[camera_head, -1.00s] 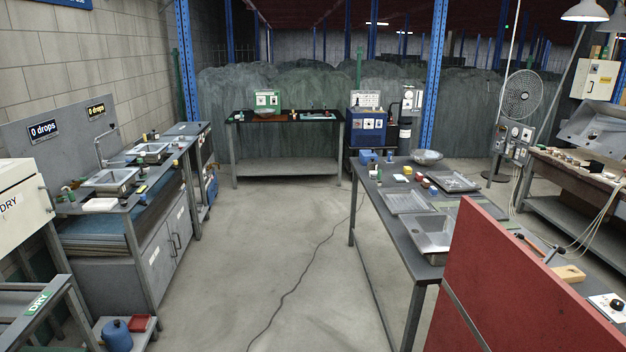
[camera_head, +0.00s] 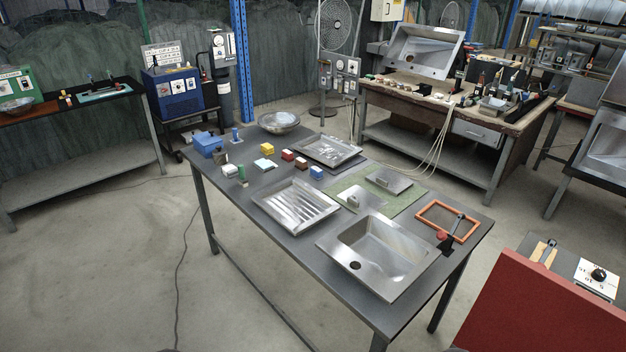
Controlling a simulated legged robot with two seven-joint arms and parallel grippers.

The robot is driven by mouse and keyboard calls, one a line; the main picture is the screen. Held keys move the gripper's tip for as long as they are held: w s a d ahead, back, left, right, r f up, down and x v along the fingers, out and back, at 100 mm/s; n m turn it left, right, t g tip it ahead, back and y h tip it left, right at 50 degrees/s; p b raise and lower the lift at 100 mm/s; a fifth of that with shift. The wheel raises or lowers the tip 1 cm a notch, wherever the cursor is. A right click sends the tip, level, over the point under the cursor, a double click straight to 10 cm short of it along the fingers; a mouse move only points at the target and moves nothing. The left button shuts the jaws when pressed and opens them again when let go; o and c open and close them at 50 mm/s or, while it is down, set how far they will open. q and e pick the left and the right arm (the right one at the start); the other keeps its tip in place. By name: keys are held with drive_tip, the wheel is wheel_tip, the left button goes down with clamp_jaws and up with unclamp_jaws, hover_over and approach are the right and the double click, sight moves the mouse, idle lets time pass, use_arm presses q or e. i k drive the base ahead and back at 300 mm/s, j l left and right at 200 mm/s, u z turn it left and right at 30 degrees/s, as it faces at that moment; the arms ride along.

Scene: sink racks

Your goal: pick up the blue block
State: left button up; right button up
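A small blue block (camera_head: 317,172) sits on the dark grey table (camera_head: 262,215), beside a row of small red, yellow and white blocks. It lies between a ribbed metal tray (camera_head: 297,205) and a flatter metal tray (camera_head: 327,150). A larger blue box (camera_head: 208,145) stands at the table's far left end. Neither of my grippers is in view.
A metal sink basin (camera_head: 380,254), a green mat (camera_head: 378,190) and an orange frame (camera_head: 447,221) occupy the table's right part. A red panel (camera_head: 545,310) stands at the lower right. Open floor (camera_head: 115,265) lies left of the table.

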sight(316, 173)
drive_tip(key=i+j+z, duration=0.1)
drive_tip(key=j, duration=0.25)
drive_tip(key=i+j, duration=0.3)
drive_tip(key=i+j+z, duration=0.1)
drive_tip(key=i+j, duration=0.25)
drive_tip(key=i+j+z, duration=0.1)
drive_tip(key=i+j, duration=0.2)
drive_tip(key=j, duration=0.2)
drive_tip(key=i+j, duration=0.3)
drive_tip(key=i+j+z, duration=0.1)
drive_tip(key=i+j, duration=0.2)
drive_tip(key=j, duration=0.25)
drive_tip(key=i+j, duration=0.25)
drive_tip(key=j, duration=0.2)
drive_tip(key=i+j+z, duration=0.1)
drive_tip(key=i, duration=0.3)
drive_tip(key=i+j, duration=0.35)
drive_tip(key=z, duration=0.05)
